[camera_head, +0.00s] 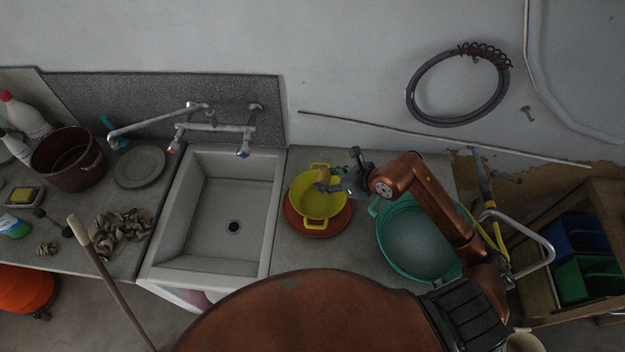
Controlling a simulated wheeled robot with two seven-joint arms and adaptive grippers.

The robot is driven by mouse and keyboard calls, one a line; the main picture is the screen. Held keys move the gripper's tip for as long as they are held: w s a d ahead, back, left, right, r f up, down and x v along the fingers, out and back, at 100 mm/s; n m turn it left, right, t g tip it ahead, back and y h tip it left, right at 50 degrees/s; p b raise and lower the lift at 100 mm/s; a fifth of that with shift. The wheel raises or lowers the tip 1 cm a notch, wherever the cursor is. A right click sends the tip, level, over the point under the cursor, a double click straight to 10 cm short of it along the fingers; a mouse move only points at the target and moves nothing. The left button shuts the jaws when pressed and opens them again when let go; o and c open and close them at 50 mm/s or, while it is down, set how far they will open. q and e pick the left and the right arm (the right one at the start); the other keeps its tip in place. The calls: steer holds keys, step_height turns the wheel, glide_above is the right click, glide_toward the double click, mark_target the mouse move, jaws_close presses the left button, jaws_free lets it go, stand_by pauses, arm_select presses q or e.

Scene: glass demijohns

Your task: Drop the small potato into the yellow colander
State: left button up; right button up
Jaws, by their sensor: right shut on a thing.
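The yellow colander (316,208) stands on a red-orange dish on the counter, right of the sink. My right gripper (326,181) reaches in from the right, with its fingers over the back part of the colander. It is shut on the small potato (323,174), a small brownish lump at the fingertips. The fingers partly hide the potato, and I cannot tell its exact height above the colander. My left gripper is not in view.
A green basin (419,243) stands right of the colander, under my right arm. The sink (225,215) is empty, with a wall tap (213,126) behind it. A brown pot (70,160), a grey plate (140,167) and mushroom-like pieces (120,232) lie on the left counter.

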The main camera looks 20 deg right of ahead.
steer(key=shift+w+d+r, duration=0.2)
steer(key=shift+w, duration=0.3)
step_height(320, 180, down, 3)
steer(key=shift+r+b, duration=0.1)
steer(key=shift+b, duration=0.7)
step_height(320, 180, down, 3)
steer(key=shift+f+b, duration=0.1)
steer(key=shift+b, duration=0.75)
steer(key=o, duration=1.2)
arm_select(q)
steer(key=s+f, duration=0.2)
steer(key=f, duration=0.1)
arm_select(e)
steer(key=shift+o, duration=0.2)
steer(key=v, duration=1.2)
